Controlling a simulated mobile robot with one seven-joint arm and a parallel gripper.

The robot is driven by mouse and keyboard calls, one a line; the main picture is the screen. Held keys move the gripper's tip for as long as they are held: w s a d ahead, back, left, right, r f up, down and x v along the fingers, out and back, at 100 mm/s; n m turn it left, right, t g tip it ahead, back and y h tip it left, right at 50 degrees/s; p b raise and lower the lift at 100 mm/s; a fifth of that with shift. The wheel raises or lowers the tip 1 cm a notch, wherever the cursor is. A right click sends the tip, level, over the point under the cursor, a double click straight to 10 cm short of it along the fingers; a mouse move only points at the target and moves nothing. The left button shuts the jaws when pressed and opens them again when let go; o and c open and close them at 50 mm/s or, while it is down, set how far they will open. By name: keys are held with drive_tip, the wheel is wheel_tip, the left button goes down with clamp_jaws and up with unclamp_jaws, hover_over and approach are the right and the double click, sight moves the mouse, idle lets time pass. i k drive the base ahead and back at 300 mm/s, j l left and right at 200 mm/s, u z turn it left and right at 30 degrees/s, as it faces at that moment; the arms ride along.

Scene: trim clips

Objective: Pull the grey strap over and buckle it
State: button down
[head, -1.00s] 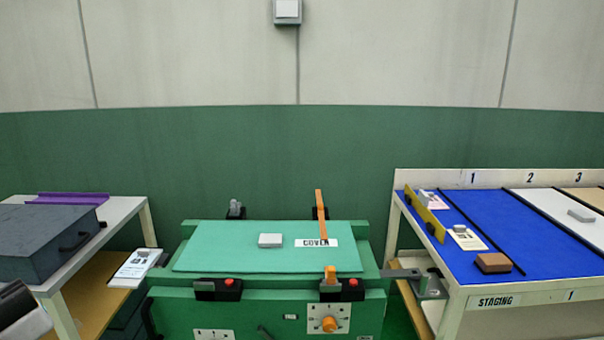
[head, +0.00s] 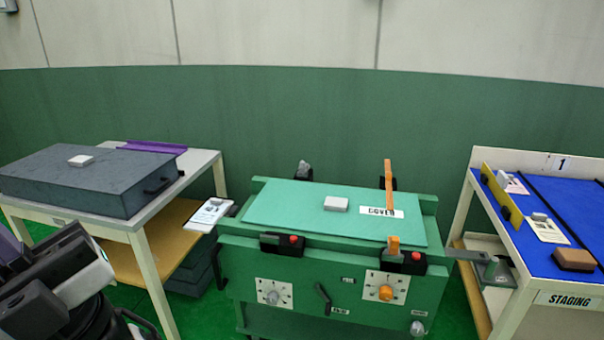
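The green case (head: 290,270) stands in the middle of the head view with its lid (head: 300,215) lying flat. The grey strap (head: 304,169) is a short grey piece standing at the case's back left edge. A black buckle (head: 282,243) with a red button is on the front left edge, with no strap in it. An orange strap (head: 388,176) stands upright at the back right, and an orange piece (head: 394,244) stands at the front right buckle (head: 413,261). Parts of my arm show at the lower left, away from the case. I cannot make out my gripper's fingers.
A grey box (head: 90,182) sits on the left table (head: 196,172). A blue-topped staging table (head: 572,299) stands at the right. A small white block (head: 336,203) and a "COVER" label lie on the lid. Two dials and a dark handle are on the case front.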

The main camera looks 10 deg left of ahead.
sight(303, 172)
drive_tip(key=i+j+u, duration=0.2)
drive_tip(key=i+j, duration=0.2)
drive_tip(key=i+j+u, duration=0.15)
drive_tip(key=i+j, duration=0.15)
drive_tip(key=i, duration=0.3)
drive_tip(key=i+j+u, duration=0.2)
drive_tip(key=i, duration=0.3)
drive_tip(key=j, duration=0.1)
